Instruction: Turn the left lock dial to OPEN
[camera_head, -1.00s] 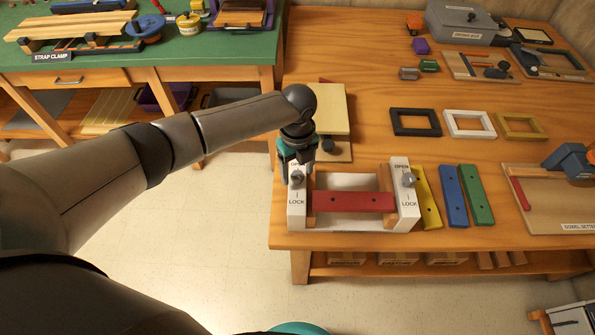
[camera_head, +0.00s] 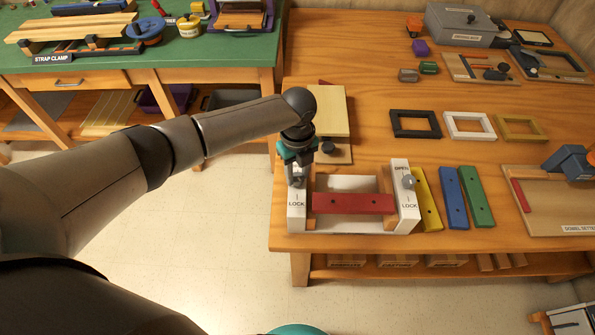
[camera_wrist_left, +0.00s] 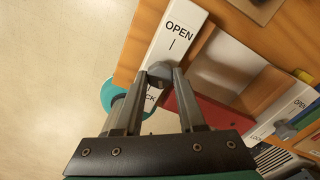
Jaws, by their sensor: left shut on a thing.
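The wooden fixture has two white end blocks with a red bar (camera_head: 352,203) across them. The left lock dial (camera_wrist_left: 160,72) is a small grey knob on the left white block (camera_head: 296,217), between the printed words OPEN and LOCK. My left gripper (camera_head: 297,180) comes down from above onto this dial; in the left wrist view its fingertips (camera_wrist_left: 161,76) are closed on the knob. The fingers hide much of the dial, so I cannot tell which way it points. The right dial (camera_head: 408,181) is on the other white block (camera_head: 408,217). My right gripper is not in view.
Yellow (camera_head: 427,200), blue (camera_head: 453,197) and green (camera_head: 477,195) bars lie right of the fixture. A pale board (camera_head: 330,108) lies behind it. Black, white and tan frames lie farther back. The fixture stands near the wooden table's front left corner.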

